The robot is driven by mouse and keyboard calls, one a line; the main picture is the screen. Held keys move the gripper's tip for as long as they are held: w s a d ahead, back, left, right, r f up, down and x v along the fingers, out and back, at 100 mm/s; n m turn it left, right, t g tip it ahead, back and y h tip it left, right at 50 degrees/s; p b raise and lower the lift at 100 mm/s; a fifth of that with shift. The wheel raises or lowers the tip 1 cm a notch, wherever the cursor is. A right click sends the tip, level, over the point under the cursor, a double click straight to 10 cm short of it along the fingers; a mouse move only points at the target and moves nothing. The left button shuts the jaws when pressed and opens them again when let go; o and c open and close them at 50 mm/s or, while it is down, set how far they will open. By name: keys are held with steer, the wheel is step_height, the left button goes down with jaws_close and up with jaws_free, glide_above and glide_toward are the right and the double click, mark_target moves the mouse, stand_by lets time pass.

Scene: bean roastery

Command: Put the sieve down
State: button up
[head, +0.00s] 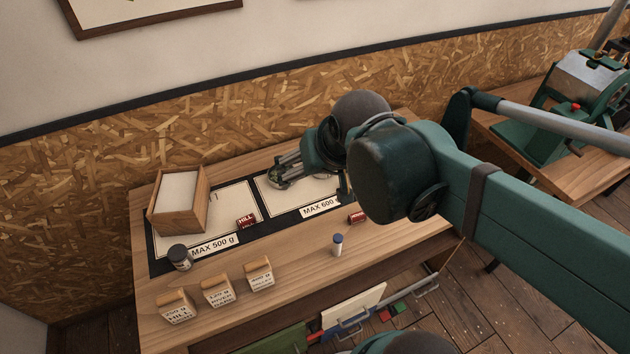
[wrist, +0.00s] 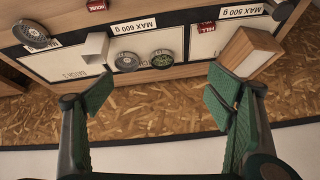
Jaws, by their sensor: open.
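My gripper (wrist: 160,95) is open, with nothing between its green-padded fingers. In the wrist view, a round dish-like thing with green contents (wrist: 163,60) and a darker round thing (wrist: 127,61) sit side by side on the MAX 600 g mat (wrist: 112,43), beyond the fingertips and apart from them. A larger grey round thing (wrist: 31,33) lies at the left of that view. I cannot tell for certain which is the sieve. In the head view, a round rim (head: 277,183) shows beside my gripper; my arm hides the rest.
A wooden box (head: 198,210) stands on the MAX 500 g mat (head: 237,197). The front-right tabletop has room. A green machine (head: 560,120) is at right.

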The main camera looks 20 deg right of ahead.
steer(key=shift+s+a+f+n+t, duration=0.1)
steer(key=shift+s+a+n+t, duration=0.1)
steer(key=shift+s+n, duration=0.25)
steer(key=shift+s+a+f+n+t, duration=0.1)
steer(key=shift+s+a+f+n, duration=0.1)
steer(key=shift+s, duration=0.35)
steer(key=shift+s+a+f+n+t, duration=0.1)
steer(key=shift+s+a+n, duration=0.05)
steer(key=shift+s+n, duration=0.3)
step_height(320, 180, down, 20)
steer(key=b, duration=1.9)
steer(key=shift+r+b, duration=0.25)
steer(key=shift+b, duration=0.1)
steer(key=shift+o, duration=0.5)
steer(key=shift+d+r, duration=0.1)
